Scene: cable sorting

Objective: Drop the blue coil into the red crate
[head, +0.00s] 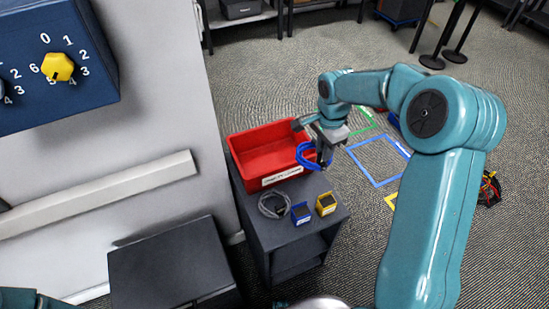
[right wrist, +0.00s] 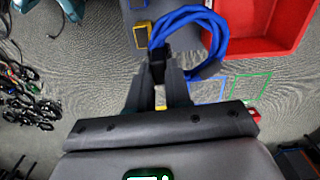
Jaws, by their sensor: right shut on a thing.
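The blue coil (head: 306,157) hangs from my right gripper (head: 322,161), which is shut on it beside the right part of the red crate. In the right wrist view the blue coil (right wrist: 190,22) sits at the tips of my right gripper (right wrist: 158,68). The red crate (head: 262,137) stands on a dark cart and looks empty where I see inside.
On the cart top (head: 300,236), in front of the crate, lie a grey coil (head: 273,204), a small blue block-like item (head: 301,213) and a yellow one (head: 326,204). A wall with a blue dial box (head: 52,65) stands at left. Floor to the right has taped squares.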

